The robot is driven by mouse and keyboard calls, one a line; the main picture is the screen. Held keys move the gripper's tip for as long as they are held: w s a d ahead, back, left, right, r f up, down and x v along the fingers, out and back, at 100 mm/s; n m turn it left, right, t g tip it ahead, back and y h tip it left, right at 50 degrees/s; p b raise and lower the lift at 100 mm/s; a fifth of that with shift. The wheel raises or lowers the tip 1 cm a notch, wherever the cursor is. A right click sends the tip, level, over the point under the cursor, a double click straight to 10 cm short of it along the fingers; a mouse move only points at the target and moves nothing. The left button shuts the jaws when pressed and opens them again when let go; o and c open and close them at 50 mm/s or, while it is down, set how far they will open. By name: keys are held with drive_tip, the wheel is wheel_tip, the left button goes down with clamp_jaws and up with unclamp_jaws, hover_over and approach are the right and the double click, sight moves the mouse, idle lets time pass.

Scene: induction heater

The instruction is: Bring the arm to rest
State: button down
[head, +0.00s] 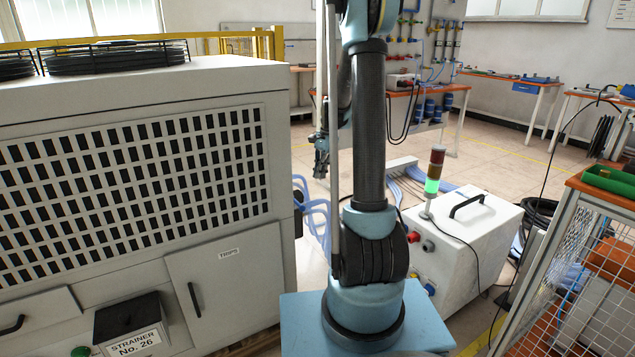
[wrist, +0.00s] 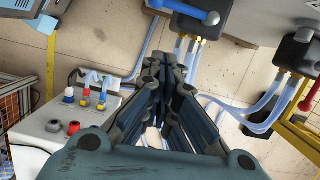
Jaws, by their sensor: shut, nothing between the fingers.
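My gripper (head: 320,170) hangs beside my upright arm in the head view, small and dark, with its fingers pointing down. In the wrist view my gripper (wrist: 166,68) shows large in the middle, its dark fingers drawn together with nothing held between them. It is clear of the objects around it, with tiled floor showing beyond the fingers. My arm covers part of the middle of the head view.
A large grey cabinet (head: 228,262) fills the left. A white unit (head: 478,240) with a lit green stack light (head: 432,186) stands right of my arm. A mesh-sided bench (head: 590,192) is at far right. Blue hoses (head: 312,212) run between. Open floor lies behind.

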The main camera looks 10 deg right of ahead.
drive_tip(key=s+r+n+t+h, duration=0.1)
drive_tip(key=s+r+n, duration=0.25)
drive_tip(key=s, duration=0.65)
drive_tip(key=s+r+n+t, duration=0.1)
drive_tip(key=s+r+n, duration=0.3)
drive_tip(key=s, duration=0.6)
drive_tip(key=s+d+f+n, duration=0.1)
drive_tip(key=s+f+n, duration=0.1)
drive_tip(key=s, duration=0.6)
drive_tip(key=s+d+f+n+t+h, duration=0.1)
drive_tip(key=s+f+n, duration=0.2)
drive_tip(key=s, duration=0.6)
drive_tip(key=shift+s+f, duration=0.25)
drive_tip(key=shift+f, duration=0.4)
